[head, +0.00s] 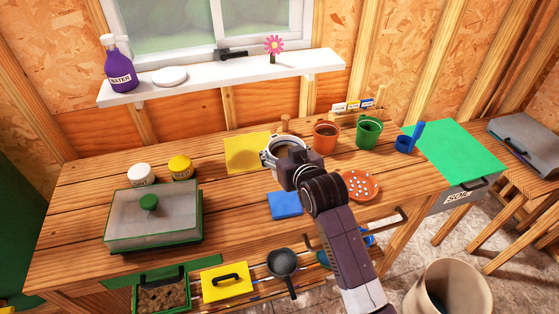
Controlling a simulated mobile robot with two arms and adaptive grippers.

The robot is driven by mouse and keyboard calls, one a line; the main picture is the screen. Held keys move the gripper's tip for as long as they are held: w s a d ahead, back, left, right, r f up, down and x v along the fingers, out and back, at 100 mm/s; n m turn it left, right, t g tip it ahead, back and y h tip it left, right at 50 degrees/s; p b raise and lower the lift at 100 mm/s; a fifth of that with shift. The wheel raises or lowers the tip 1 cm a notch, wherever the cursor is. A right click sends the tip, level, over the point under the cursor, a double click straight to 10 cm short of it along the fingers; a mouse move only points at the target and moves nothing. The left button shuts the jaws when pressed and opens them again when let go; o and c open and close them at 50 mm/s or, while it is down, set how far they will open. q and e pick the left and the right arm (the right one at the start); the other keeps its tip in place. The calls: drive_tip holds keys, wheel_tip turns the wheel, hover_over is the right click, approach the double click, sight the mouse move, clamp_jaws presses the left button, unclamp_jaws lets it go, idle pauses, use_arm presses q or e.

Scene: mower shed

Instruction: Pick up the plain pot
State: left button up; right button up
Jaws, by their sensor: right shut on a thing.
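My right gripper (284,153) reaches over the bench from the lower right and is shut on a round pot (287,149). The pot has a pale rim and a brown inside, and I take it for the plain pot. My gripper hides much of it, and I cannot tell whether its base touches the bench. A terracotta pot (326,136) with dark soil and a green pot (368,133) stand to its right. My left gripper is not in view.
A yellow sheet (245,154) lies left of the pot, a blue cloth (286,205) in front. An orange dish of white pellets (360,186) is close to my arm. A green-based covered tray (155,217) fills the left. A green mat (441,152) lies right.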

drive_tip(key=shift+r+b, duration=0.4)
drive_tip(key=shift+r, duration=3.25)
drive_tip(key=shift+d, duration=0.1)
